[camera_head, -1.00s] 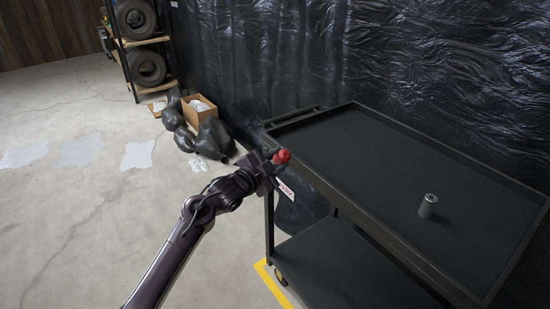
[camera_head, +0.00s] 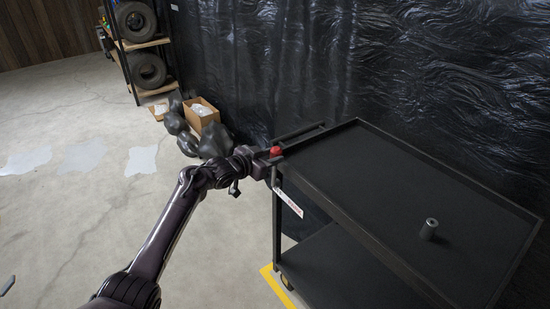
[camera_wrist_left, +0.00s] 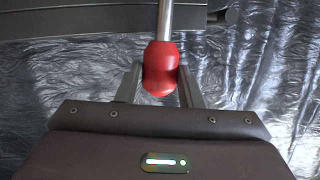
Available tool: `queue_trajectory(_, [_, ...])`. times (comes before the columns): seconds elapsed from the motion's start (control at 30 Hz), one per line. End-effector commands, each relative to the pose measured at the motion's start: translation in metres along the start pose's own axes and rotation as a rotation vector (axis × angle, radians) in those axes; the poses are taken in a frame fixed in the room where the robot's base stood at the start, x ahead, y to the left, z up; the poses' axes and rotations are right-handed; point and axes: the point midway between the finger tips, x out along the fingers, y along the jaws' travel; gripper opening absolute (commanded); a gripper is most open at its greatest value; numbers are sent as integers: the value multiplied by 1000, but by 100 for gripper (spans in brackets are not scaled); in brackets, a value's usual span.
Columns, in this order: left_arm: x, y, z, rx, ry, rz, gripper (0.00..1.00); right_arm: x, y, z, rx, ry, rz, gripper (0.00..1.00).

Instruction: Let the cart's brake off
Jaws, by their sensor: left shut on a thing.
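The black two-shelf cart (camera_head: 365,248) stands at the right against the dark sheeting. In the left wrist view the red knob (camera_wrist_left: 160,68) sits on a silver rod (camera_wrist_left: 165,20), between the two fingers. My left gripper (camera_head: 270,160) is shut on the red knob. A white label strip with red marking (camera_head: 287,202) hangs at an angle just below the gripper. My right gripper is not in view.
A grey cylinder (camera_head: 429,229) stands on the cart's top shelf. Yellow floor tape (camera_head: 274,284) runs by the cart's wheel. Black bags (camera_head: 214,140), a cardboard box (camera_head: 201,118) and a tyre rack (camera_head: 146,70) stand at the back left.

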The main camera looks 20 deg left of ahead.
Motion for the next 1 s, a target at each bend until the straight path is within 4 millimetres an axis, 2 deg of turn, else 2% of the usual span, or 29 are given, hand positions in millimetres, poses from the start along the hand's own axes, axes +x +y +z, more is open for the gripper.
queue_trajectory(0.3, [1,-13,-2,-96,-12,24,0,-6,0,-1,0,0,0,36])
queue_trajectory(0.8, [2,-14,-1,-111,-15,29,0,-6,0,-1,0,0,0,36])
queue_trajectory(0.83, [2,-14,-1,-111,-15,28,37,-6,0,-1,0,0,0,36])
queue_trajectory(0.97, [2,-13,-1,-110,-16,29,54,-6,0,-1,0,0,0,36])
queue_trajectory(1.0, [2,-13,-1,-110,-16,30,56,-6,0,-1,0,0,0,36])
